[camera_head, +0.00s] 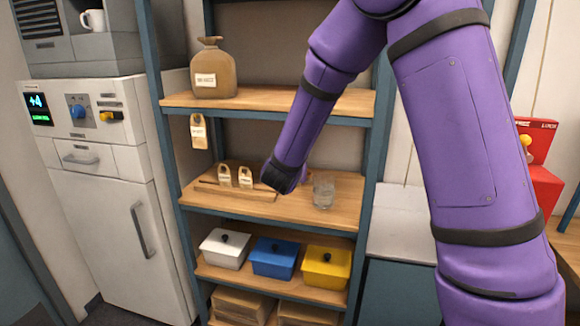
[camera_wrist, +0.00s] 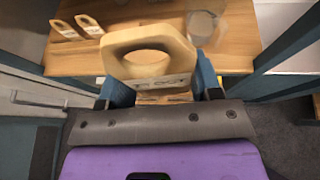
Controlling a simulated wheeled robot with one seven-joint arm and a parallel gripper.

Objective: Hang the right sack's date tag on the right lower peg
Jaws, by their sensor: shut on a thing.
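My gripper (camera_wrist: 158,90) is shut on a pale wooden tag (camera_wrist: 153,45) with a large hole and a printed label. In the wrist view the tag stands between the two blue fingers, its looped end pointing away from the gripper. In the head view the end of my arm is at the middle shelf, and the arm hides the held tag and the fingers. A brown sack (camera_head: 213,72) with a white label sits on the upper shelf at left. One tag (camera_head: 198,132) hangs below that shelf's left front. I see no second sack and cannot make out the right lower peg.
Two similar tags (camera_head: 235,177) stand on a wooden tray (camera_head: 238,193) left of my gripper. A clear glass (camera_head: 323,191) stands close on its right. White, blue (camera_head: 274,257) and yellow boxes fill the shelf below. Blue shelf posts (camera_head: 372,165) bound the sides.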

